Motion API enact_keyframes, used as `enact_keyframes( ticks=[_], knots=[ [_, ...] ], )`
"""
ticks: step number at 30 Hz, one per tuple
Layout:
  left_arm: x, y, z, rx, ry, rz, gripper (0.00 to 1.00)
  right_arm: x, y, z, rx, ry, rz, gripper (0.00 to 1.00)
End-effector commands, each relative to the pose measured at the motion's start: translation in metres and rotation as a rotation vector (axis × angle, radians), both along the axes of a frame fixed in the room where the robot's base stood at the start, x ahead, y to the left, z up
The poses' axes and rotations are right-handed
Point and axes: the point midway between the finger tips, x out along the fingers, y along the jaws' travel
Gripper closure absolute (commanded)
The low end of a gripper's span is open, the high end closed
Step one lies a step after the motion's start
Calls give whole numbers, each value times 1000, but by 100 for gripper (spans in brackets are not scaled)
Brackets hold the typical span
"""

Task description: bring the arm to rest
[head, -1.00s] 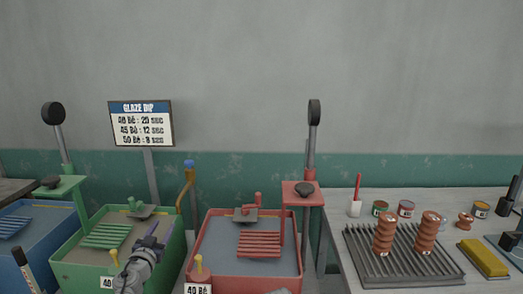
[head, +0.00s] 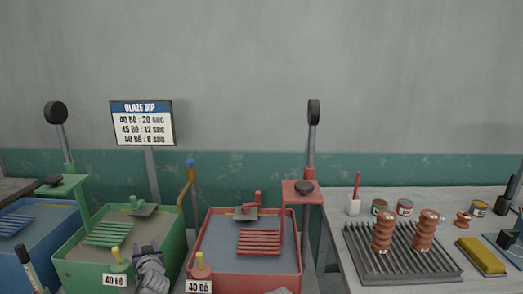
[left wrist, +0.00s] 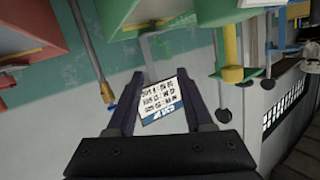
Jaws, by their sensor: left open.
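My left gripper (head: 149,249) is low in the head view, in front of the green glaze tank (head: 172,262). In the left wrist view its two dark fingers (left wrist: 160,100) stand wide apart with nothing between them; the glaze dip sign (left wrist: 171,103) shows beyond the gap. The gripper appears apart from the tank.
A red tank (head: 296,262) stands right of the green one, a blue tank (head: 62,262) at the left. A table at right holds a ribbed rack (head: 438,268) with two brown ribbed pieces, several small pots and a yellow block (head: 482,256). The sign (head: 142,123) stands behind.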

Motion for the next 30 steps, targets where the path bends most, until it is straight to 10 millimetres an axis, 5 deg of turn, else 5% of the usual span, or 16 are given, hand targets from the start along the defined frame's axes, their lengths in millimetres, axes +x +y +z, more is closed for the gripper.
enact_keyframes(
  ticks=[6, 13, 19, 30],
  knots=[
    [-57, -48, -98, -187, 482, 71, 48, 0, 0, 0, 0, 0, 0, 36],
    [-125, -131, -156, -340, 933, -104, 48, 0, 0, 0, 0, 0, 0, 36],
    [-178, -194, -170, -430, 1212, -327, 48, 0, 0, 0, 0, 0, 0, 36],
    [-219, -277, -123, -225, 1355, -467, 48, 0, 0, 47, 0, 0, 0, 36]
  ],
)
